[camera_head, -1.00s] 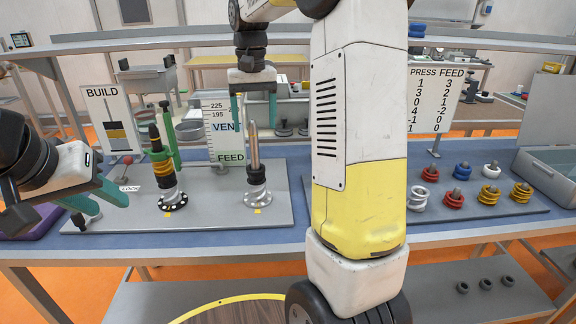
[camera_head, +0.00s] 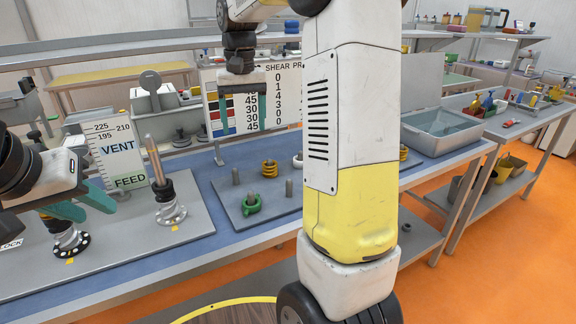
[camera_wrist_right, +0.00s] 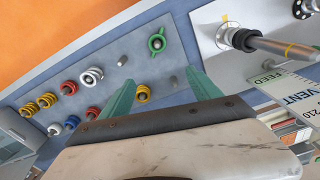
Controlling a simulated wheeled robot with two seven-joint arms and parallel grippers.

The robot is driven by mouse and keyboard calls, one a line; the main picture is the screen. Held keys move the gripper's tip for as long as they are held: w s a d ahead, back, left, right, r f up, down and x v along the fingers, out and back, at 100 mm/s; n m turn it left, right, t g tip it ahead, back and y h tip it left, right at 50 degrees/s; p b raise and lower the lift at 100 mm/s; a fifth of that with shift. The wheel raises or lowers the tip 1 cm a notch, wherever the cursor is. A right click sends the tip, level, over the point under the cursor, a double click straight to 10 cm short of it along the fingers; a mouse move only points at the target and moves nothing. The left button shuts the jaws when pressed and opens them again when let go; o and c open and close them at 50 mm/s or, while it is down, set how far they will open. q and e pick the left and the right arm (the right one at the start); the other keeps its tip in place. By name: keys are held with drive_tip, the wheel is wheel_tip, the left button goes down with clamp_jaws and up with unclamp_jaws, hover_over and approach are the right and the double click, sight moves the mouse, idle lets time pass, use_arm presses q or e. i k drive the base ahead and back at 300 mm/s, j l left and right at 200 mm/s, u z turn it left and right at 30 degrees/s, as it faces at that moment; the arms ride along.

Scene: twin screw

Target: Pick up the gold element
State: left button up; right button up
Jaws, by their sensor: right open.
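A gold ring-like element (camera_head: 269,168) stands on the grey tray in the head view, behind the green element. My right gripper (camera_head: 242,119) hangs above and behind the tray, fingers pointing down, open and empty. Its open fingers also show in the right wrist view (camera_wrist_right: 161,77). My left gripper (camera_head: 90,208) is at the left, fingers apart and empty, in front of the left screw post.
The grey tray (camera_head: 229,219) also holds a green element (camera_head: 252,204), bare pegs and a white element (camera_head: 297,160). Further gold elements (camera_wrist_right: 47,99) stand beyond. A screw post with a black collar (camera_head: 162,190) stands left. My right arm hides part of the tray.

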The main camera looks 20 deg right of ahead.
sight(268, 172)
drive_tip(key=z, duration=0.7)
drive_tip(key=i+l+u, duration=0.2)
drive_tip(key=l+u, duration=0.3)
drive_tip(key=i+l+u, duration=0.1)
drive_tip(key=l+u, duration=0.85)
drive_tip(key=l, duration=0.15)
